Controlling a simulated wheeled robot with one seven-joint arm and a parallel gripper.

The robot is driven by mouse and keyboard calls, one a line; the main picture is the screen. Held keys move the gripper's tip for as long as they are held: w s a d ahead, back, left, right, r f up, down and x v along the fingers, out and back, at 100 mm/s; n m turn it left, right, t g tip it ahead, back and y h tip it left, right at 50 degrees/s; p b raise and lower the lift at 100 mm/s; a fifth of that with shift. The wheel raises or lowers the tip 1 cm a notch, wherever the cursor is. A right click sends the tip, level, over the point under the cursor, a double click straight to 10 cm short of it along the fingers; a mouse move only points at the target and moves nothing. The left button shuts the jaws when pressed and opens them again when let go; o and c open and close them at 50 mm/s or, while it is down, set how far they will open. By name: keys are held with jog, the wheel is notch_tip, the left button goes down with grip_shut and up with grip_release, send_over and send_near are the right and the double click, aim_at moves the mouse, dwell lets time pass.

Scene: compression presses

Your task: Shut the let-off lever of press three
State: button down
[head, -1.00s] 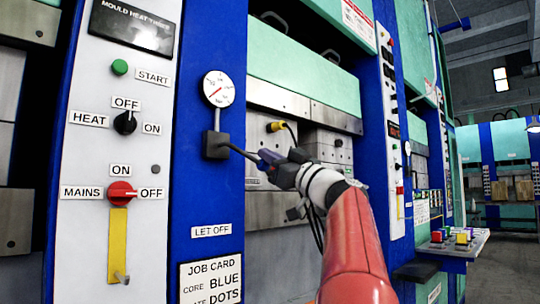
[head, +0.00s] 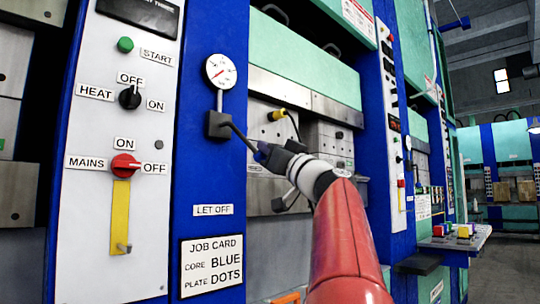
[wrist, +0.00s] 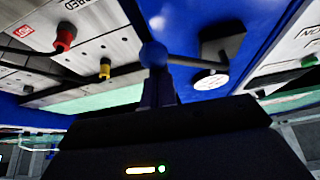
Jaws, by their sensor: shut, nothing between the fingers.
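The let-off lever (head: 240,136) is a dark rod running from a black valve block (head: 217,124) under a round white gauge (head: 221,71), above the LET OFF label (head: 212,210). It slopes down to the right. My gripper (head: 263,153) is at its outer end. In the wrist view, the lever's blue ball knob (wrist: 153,54) sits at the tips of my shut fingers (wrist: 158,88), with the rod (wrist: 190,62) leading right. The fingers hold nothing; they look close against the knob, but contact is hard to tell.
Left of the blue post is a white panel (head: 150,210) with a red MAINS knob (head: 125,165) and a black HEAT knob (head: 130,97). A job card (head: 211,266) is below the label. A yellow-ended plug (head: 277,115) and press platens are behind my arm.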

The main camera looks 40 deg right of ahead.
aim_at(257, 155)
jog(key=a+f+m+h+b, duration=0.1)
jog(key=m, duration=0.1)
jog(key=a+f+m+h+b, duration=0.1)
jog(key=m, duration=0.1)
jog(key=shift+f+m+h, duration=0.2)
jog(key=shift+m+h, duration=0.2)
jog(key=m+h, duration=0.1)
jog(key=a+m+g+h, duration=0.1)
jog(key=shift+s+f+m, duration=0.1)
jog(key=shift+f+m, duration=0.2)
jog(key=shift+f, duration=0.05)
jog(key=shift+s+a+f+m+g+h+p, duration=0.1)
jog(key=shift+a+f+m+g+h+p, duration=0.2)
jog(key=shift+a+m+g+h+p, duration=0.6)
jog(key=shift+a+f+m+t+h+p, duration=0.1)
jog(key=shift+a+f+m+p, duration=0.4)
jog(key=shift+m, duration=0.85)
jog(key=shift+s+a+f+m+g+h+p, duration=0.15)
jog(key=shift+a+m+g+h+p, duration=0.35)
jog(key=shift+a+m, duration=0.55)
jog(key=shift+w+f, duration=0.1)
